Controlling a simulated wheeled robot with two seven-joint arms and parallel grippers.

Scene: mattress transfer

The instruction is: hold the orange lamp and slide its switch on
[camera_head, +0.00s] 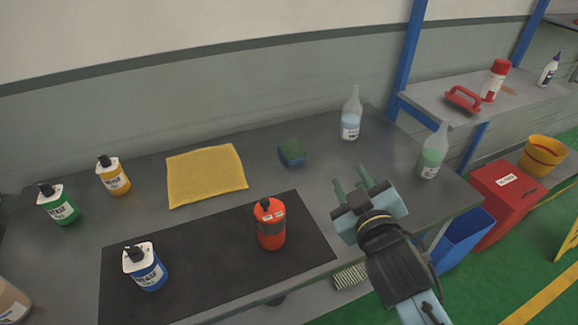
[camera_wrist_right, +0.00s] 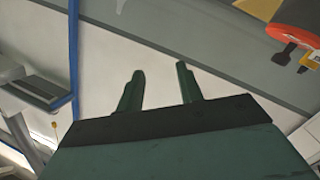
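The orange lamp (camera_head: 271,228) stands upright on the dark mat. It has a dark band, white labels and a small black knob on top; I cannot tell where its switch stands. In the right wrist view, an orange body with a black knob and yellow label, apparently the lamp (camera_wrist_right: 300,18), is cut off at the top right corner. My right gripper (camera_head: 350,180) is to the right of the lamp, over the table's right part. Its two green fingers (camera_wrist_right: 158,82) are apart with nothing between them. My left gripper is not in view.
The dark mat (camera_head: 200,262) also holds a blue-labelled bottle (camera_head: 147,268). A yellow cloth (camera_head: 205,174), a sponge (camera_head: 291,152), green (camera_head: 60,208) and yellow (camera_head: 114,178) bottles lie or stand behind. Clear bottles (camera_head: 351,118) (camera_head: 432,155) stand behind and right of my right gripper.

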